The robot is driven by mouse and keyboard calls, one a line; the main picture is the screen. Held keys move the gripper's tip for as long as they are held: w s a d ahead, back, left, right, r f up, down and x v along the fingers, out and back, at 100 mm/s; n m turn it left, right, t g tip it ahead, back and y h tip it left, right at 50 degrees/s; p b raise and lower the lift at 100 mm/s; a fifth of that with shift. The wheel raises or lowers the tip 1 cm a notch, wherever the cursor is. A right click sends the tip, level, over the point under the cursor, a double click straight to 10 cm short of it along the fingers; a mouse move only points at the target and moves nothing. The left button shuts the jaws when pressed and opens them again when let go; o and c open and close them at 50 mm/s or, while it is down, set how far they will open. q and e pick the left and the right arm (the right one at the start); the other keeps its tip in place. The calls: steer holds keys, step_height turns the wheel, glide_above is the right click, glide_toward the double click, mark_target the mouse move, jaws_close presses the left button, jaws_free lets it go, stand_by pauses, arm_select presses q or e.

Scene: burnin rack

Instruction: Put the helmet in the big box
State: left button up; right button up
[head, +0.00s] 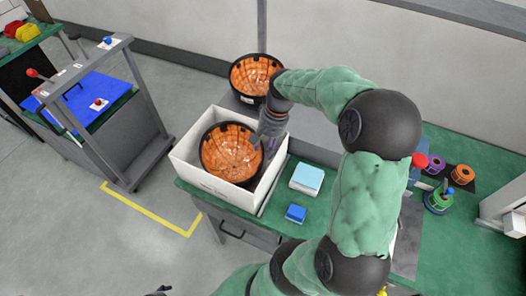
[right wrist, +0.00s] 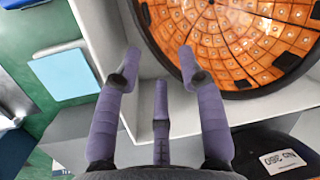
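A helmet (head: 230,153), orange inside with a black rim, lies hollow side up inside the big white box (head: 207,184). Its orange lining (right wrist: 235,40) fills the upper right of the right wrist view. A second similar helmet (head: 254,76) sits behind the box, also hollow side up. My right gripper (head: 268,138) is over the box's right side, beside the first helmet. In the right wrist view its purple fingers (right wrist: 160,65) are spread with nothing between them. Only a small dark bit at the head view's bottom edge may be my left gripper (head: 158,291).
Coloured spools (head: 462,174) stand farther right. A grey frame stand (head: 110,130) with a blue panel is at left.

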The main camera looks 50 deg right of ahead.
steer(key=p+v, duration=0.1)
steer(key=v, duration=0.5)
steer(key=shift+r+p, duration=0.25)
steer(key=shift+p, duration=0.15)
